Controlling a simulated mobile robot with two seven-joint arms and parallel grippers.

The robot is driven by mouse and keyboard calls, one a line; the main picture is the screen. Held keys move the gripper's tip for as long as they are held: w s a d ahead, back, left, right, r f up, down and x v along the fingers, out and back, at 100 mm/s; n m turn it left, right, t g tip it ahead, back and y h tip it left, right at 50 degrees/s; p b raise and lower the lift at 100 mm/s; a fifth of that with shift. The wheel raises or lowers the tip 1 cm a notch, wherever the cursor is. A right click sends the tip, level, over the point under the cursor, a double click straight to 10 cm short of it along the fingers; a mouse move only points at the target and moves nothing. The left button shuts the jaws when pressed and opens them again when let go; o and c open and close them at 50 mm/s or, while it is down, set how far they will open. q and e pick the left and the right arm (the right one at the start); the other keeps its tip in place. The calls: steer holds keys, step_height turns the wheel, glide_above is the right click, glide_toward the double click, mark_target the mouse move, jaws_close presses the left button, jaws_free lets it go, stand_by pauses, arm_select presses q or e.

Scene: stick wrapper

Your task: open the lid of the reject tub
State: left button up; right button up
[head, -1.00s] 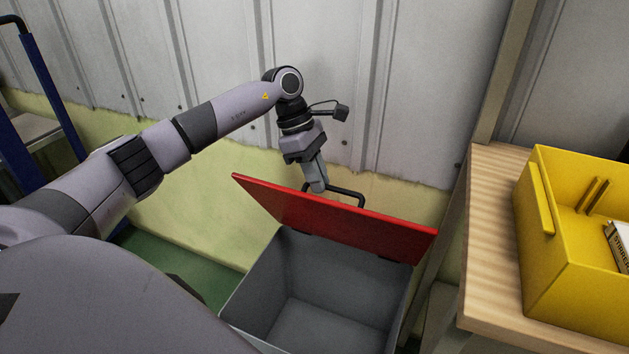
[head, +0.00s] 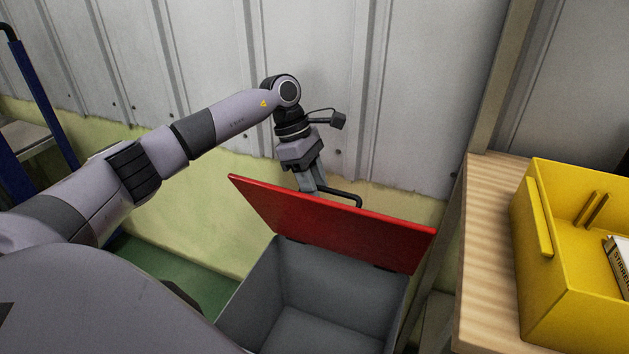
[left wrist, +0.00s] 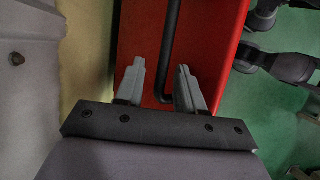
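The grey reject tub (head: 325,275) stands at the lower middle of the head view, its inside visible and its floor bare where it shows. Its red lid (head: 330,225) is raised along the back edge, tilted up steeply; it also shows in the left wrist view (left wrist: 215,45). The black bar handle (head: 347,194) is on the lid's wall-facing side. My left gripper (head: 314,184) is behind the lid at the handle, fingers apart. In the left wrist view the handle (left wrist: 171,45) runs between the open fingers (left wrist: 160,80), with gaps beside it. My right gripper is not in view.
A wooden bench (head: 483,225) with a yellow bin (head: 555,300) stands right of the tub. A corrugated grey wall (head: 420,90) rises close behind my left gripper. A blue-framed cart (head: 40,95) is at the far left. Green floor (head: 190,272) shows left of the tub.

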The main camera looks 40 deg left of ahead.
arm_select(q)
steer(key=p+v, duration=0.1)
steer(key=v, duration=0.6)
steer(key=shift+r, duration=0.15)
